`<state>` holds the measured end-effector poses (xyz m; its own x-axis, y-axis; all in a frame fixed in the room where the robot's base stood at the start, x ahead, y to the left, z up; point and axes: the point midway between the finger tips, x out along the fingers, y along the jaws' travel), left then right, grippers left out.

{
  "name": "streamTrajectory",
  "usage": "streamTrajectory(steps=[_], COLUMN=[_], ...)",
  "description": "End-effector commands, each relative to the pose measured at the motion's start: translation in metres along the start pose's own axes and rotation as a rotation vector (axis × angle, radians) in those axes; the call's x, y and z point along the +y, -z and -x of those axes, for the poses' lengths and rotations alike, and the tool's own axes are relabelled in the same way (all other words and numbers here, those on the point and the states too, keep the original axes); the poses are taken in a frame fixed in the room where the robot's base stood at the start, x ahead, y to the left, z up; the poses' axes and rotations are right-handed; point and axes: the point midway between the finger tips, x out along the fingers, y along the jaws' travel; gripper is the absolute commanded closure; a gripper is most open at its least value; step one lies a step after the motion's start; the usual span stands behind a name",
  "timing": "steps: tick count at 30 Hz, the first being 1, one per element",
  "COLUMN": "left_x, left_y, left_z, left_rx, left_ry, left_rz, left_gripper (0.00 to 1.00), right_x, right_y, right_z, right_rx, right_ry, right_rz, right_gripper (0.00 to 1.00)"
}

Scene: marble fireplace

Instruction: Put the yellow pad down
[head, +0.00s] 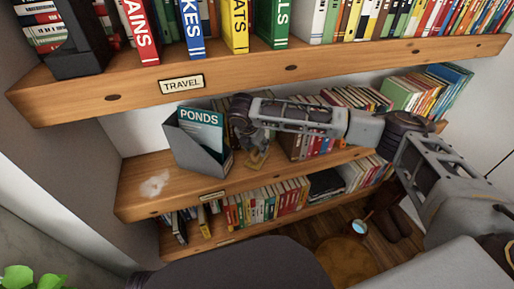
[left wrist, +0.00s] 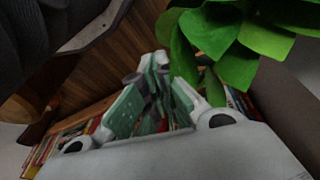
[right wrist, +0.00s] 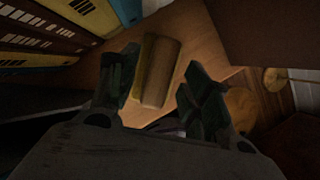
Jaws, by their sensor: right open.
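The yellow pad (right wrist: 155,72) is a small block with a yellowish side, on the wooden middle shelf in the right wrist view. In the head view the pad (head: 257,160) shows small, right of the grey PONDS holder. My right gripper (right wrist: 161,62) is open, one finger on each side of the pad, with a visible gap to the right finger. In the head view my right gripper (head: 255,145) reaches in from the right over the middle shelf. My left gripper (left wrist: 157,68) has its fingertips together, with nothing seen held, beside green leaves.
A grey holder (head: 203,150) with the PONDS book stands on the middle shelf (head: 150,190), whose left end is bare except for a pale smudge. The upper shelf (head: 240,75) overhangs it. Books (head: 300,145) stand behind my right arm. A leafy plant (left wrist: 235,35) is close to my left gripper.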

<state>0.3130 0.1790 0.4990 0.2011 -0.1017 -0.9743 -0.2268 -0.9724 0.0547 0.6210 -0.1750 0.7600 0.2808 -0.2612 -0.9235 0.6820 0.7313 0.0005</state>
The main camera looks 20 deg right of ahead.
Motion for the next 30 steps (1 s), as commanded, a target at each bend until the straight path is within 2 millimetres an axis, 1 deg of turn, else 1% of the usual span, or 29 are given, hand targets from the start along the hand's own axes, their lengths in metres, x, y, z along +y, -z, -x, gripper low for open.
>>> streamTrajectory(steps=[1,2,3,7,14,21,27,30], left_x=[0.0,-0.001,-0.001,-0.003,-0.006,-0.006,-0.009,-0.01], left_y=[-0.002,-0.004,-0.007,-0.015,-0.011,-0.021,-0.021,-0.021], left_z=[-0.001,-0.004,-0.008,-0.016,-0.022,-0.034,-0.048,-0.051], left_rx=[-0.007,-0.012,-0.022,-0.047,-0.047,-0.069,-0.062,-0.06], left_ry=[0.001,0.002,0.003,0.006,0.013,0.013,0.018,0.02], left_rz=[0.0,0.0,0.001,0.002,0.003,0.007,0.01,0.01], left_gripper=[1.0,1.0,1.0,1.0,1.0,1.0,1.0,1.0], right_x=[0.0,0.0,0.0,0.0,0.001,0.0,0.0,0.0], right_y=[-0.001,-0.001,0.008,0.026,0.058,0.09,0.106,0.11], right_z=[0.009,0.014,0.014,0.022,0.035,0.048,0.054,0.055], right_rx=[0.0,0.0,0.002,0.002,0.001,0.001,0.001,0.0], right_ry=[0.0,-0.001,0.0,0.0,-0.001,-0.001,0.0,0.0], right_rz=[0.001,0.001,0.004,0.003,0.003,0.003,0.002,0.001], right_gripper=[0.52,0.52,0.52,0.52,0.52,0.52,0.52,0.52])
